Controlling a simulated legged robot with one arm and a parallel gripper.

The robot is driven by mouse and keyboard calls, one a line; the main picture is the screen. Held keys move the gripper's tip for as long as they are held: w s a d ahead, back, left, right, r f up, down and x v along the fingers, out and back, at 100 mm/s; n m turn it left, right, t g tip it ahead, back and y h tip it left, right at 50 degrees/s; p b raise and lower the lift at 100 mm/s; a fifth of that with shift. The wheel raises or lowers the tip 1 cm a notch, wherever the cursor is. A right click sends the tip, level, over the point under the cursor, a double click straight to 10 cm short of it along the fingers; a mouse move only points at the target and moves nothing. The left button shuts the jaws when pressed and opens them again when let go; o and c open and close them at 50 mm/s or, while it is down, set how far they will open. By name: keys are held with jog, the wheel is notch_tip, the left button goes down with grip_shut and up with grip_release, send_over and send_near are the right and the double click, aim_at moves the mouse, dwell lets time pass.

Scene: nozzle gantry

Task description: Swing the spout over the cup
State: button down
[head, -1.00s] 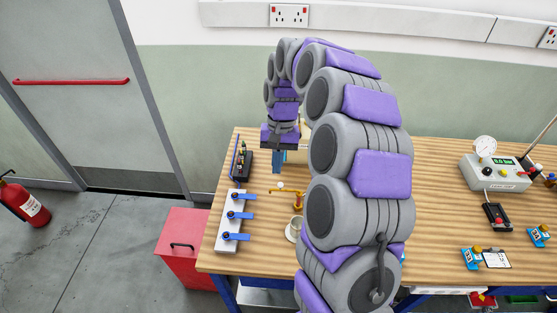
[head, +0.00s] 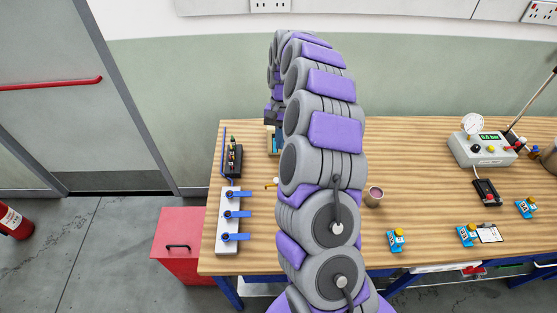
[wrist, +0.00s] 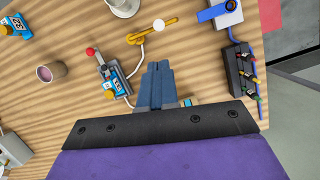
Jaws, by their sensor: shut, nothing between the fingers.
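My gripper (wrist: 156,70) is shut and empty, its blue fingers pointing up the wrist picture over the wooden bench. In the head view only a small end of the spout (head: 270,184) shows; my arm hides the rest. A cup with pinkish contents (wrist: 50,72) stands left of the gripper in the wrist view. This cup (head: 374,196) also shows right of my arm. A white vessel (wrist: 122,6) is cut off at the wrist picture's top.
A small device with red and black knobs (wrist: 103,72) stands left of my fingers. A black block with coloured knobs (wrist: 246,75) is to the right. A white manifold with blue levers (head: 228,240) lines the bench's left edge. A gauge box (head: 482,148) stands far right.

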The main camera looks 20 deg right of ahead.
aim_at(277, 180)
jog(key=b+x, duration=0.1)
jog(key=x, duration=0.9)
jog(key=shift+s+a+r+n, duration=0.15)
jog(key=shift+s+a+n, duration=0.2)
jog(key=shift+n, duration=0.35)
jog(key=n, duration=0.1)
jog(key=s+a+n+h+p, duration=0.1)
jog(key=n, duration=0.1)
jog(key=shift+s+a+n+g, duration=0.1)
jog(key=shift+s+n+g, duration=0.2)
jog(key=s+n+h+p, duration=0.1)
jog(key=n, duration=0.1)
jog(key=s+n+p, duration=0.1)
jog(key=n, duration=0.1)
jog(key=shift+s+a+h, duration=0.3)
jog(key=shift+a+h, duration=0.05)
jog(key=shift+h, duration=0.05)
jog(key=shift+s+d+n+t+h+p, duration=0.3)
jog(key=shift+s+n+p, duration=0.45)
jog(key=shift+n, duration=0.8)
jog(key=shift+s+d+n+t+h+p, duration=0.3)
jog(key=shift+s+n+p, duration=0.4)
jog(key=shift+n, duration=0.9)
jog(key=shift+s+d+n+t+h+p, duration=0.35)
jog(key=shift+s+n+p, duration=0.4)
jog(key=shift+n, duration=0.8)
jog(key=shift+s+a, duration=0.1)
jog(key=shift+s, duration=0.05)
